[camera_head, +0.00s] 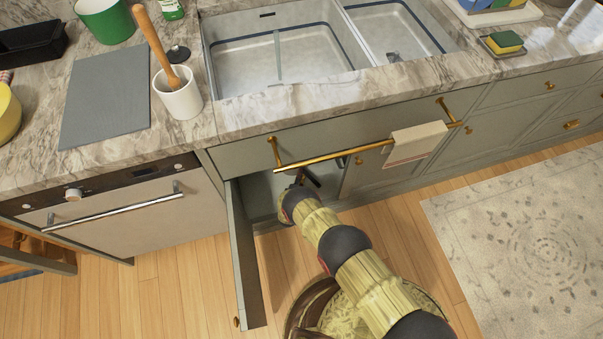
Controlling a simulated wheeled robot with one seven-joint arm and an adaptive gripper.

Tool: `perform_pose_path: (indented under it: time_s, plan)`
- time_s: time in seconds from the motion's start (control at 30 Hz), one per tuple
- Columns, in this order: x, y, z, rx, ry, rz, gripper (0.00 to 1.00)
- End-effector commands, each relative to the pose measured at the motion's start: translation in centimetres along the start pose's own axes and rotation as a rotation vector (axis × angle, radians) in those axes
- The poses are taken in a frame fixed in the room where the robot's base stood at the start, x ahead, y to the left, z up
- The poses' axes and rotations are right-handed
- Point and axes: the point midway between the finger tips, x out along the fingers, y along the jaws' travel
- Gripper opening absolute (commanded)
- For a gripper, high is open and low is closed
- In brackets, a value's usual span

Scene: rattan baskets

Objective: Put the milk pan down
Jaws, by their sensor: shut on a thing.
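My arm reaches from the bottom of the view into the open cabinet (247,265) under the sink. My gripper (303,182) is at the cabinet opening, just below the gold towel rail, and is small and partly hidden by my wrist. A short dark bar (313,177) shows at the gripper's end, which looks like the milk pan's handle. The pan's bowl cannot be made out; the cabinet front and rail hide much of the inside. The gripper is shut on what I take to be the milk pan.
A gold rail (330,156) with a hanging towel (416,142) crosses just above my gripper. The open cabinet door stands to the left, beside the dishwasher (115,218). The sink (283,60) and countertop are above. A patterned rug (535,230) lies on the right.

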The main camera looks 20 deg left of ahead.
Motion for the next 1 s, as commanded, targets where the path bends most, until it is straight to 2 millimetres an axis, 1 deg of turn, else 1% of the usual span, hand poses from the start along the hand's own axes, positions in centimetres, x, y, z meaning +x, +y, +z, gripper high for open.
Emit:
perform_pose_path:
  time_s: [0.27,0.83,0.87,1.0]
  plan:
    - [0.1,0.1,-0.1,0.001,0.000,0.002,0.00]
    - [0.4,-0.8,-0.1,0.001,0.000,0.002,0.00]
    - [0.4,-0.8,-0.1,0.001,0.000,0.002,0.15]
    - [0.4,-0.8,-0.1,0.001,0.000,0.002,0.23]
